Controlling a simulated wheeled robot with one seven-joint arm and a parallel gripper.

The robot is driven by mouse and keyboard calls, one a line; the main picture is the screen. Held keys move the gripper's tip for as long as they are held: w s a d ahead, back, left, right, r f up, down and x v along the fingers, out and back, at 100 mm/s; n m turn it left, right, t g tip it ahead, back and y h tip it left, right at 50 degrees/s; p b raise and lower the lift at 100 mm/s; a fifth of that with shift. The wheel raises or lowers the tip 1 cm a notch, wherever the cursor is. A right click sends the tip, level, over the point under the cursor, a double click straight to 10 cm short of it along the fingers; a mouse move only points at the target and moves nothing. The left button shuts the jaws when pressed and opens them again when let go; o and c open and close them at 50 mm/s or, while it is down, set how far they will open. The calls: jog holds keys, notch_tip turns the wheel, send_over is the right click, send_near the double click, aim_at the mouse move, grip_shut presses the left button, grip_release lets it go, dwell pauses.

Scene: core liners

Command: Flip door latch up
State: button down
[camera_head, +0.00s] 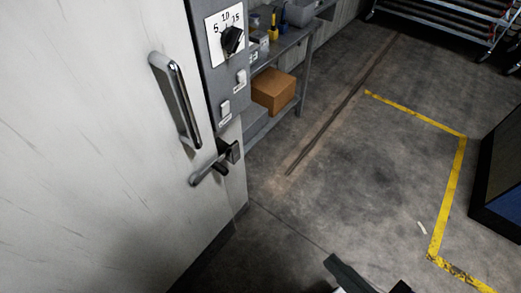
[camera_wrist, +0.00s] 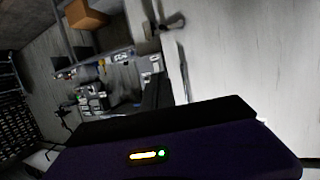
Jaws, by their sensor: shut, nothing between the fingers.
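The door latch (camera_head: 210,173) is a metal lever on a dark mount at the right edge of the white door (camera_head: 90,150), below the long bar handle (camera_head: 178,100). Its lever slopes down to the left in the head view. In the wrist view, a dark fitting near the top at the door's edge looks like the latch (camera_wrist: 158,27). My gripper (camera_wrist: 157,92) shows there as dark fingers above its lit body, shut and empty, apart from the latch. In the head view only a dark part of my arm shows at the bottom edge.
A grey panel with a dial (camera_head: 232,39) and switches stands just right of the handle. Behind it is a shelf unit (camera_head: 300,50) with a cardboard box (camera_head: 273,90). A dark-framed object (camera_head: 500,175) stands at right.

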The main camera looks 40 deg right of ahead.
jog(key=shift+d, duration=0.35)
jog(key=w+f+m+b, duration=0.3)
jog(key=f+m+b, duration=0.15)
jog(key=f, duration=0.35)
jog(key=w+f+m+g+b, duration=0.1)
jog(key=w+f+m+b, duration=0.3)
jog(key=f, duration=0.5)
jog(key=w+f+m+b, duration=0.2)
jog(key=w+f+m, duration=0.1)
jog(key=f+m, duration=0.4)
jog(key=w+f+m+t+y+b, duration=0.1)
jog(key=w+f+m+y+b, duration=0.2)
jog(key=w+f+m+b, duration=0.55)
jog(key=w+d+r+m+t+y+b, duration=0.1)
jog(key=w+r+m+t+b, duration=0.1)
jog(key=w+m, duration=0.2)
jog(key=w+d+r+m+t+y+b, duration=0.2)
jog(key=w+m+t, duration=0.1)
jog(key=w, duration=0.8)
jog(key=shift+w+r+m, duration=0.2)
jog(key=shift+r+m, duration=0.2)
jog(key=shift+m, duration=0.4)
jog(key=shift+w, duration=0.1)
